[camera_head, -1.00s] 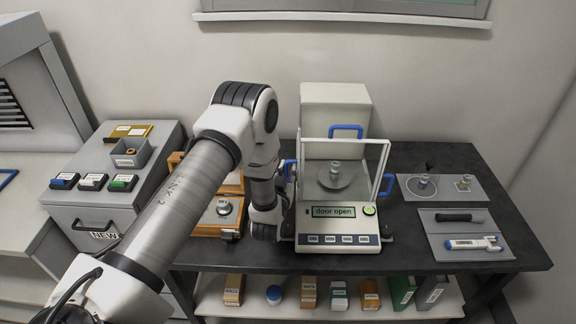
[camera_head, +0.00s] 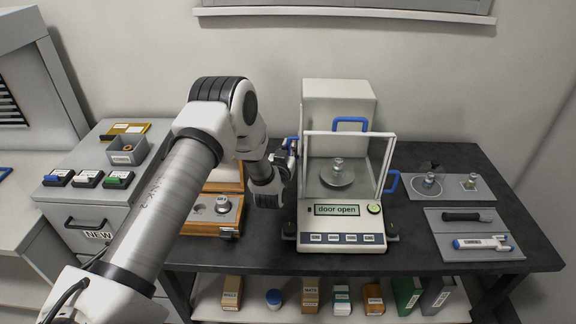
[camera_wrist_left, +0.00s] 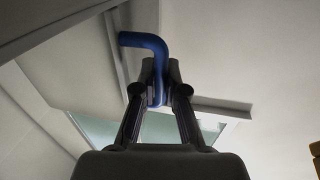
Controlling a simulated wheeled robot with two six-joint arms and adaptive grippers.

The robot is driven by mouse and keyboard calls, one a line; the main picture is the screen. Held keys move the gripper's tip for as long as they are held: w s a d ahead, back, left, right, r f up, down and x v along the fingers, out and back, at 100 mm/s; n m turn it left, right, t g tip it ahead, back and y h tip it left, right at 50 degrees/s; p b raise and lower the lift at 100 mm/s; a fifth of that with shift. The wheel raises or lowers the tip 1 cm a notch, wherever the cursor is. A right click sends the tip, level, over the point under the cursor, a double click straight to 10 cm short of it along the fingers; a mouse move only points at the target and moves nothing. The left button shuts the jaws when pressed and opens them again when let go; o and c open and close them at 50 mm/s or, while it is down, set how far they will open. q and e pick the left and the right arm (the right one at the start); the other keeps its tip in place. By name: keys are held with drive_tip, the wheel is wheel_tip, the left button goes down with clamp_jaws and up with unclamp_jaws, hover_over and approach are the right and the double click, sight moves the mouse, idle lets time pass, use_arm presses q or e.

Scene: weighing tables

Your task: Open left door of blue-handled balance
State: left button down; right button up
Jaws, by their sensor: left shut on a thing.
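The blue-handled balance (camera_head: 341,240) stands on the dark table, with its display reading "door open". A small metal weight (camera_head: 338,165) sits on the pan inside the glass chamber. Blue handles show on its top (camera_head: 350,120), right side (camera_head: 391,183) and left side (camera_head: 292,142). My left gripper (camera_head: 289,153) is at the left side, at the left handle. In the left wrist view, its fingers (camera_wrist_left: 160,92) are shut on the bent blue left handle (camera_wrist_left: 145,42). The left door's panel is mostly hidden by the gripper and view angle. My right gripper is out of view.
An open wooden weight box (camera_head: 210,222) lies left of the balance, below my left arm. Grey trays with a weighing dish (camera_head: 428,184) and a pen-like tool (camera_head: 481,243) lie to the right. The wall is close behind the balance.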

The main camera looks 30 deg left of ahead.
use_arm(q)
drive_tip(key=shift+w+a, duration=0.15)
drive_tip(key=shift+w, duration=0.1)
drive_tip(key=c, duration=1.5)
unclamp_jaws()
drive_tip(key=v, duration=1.2)
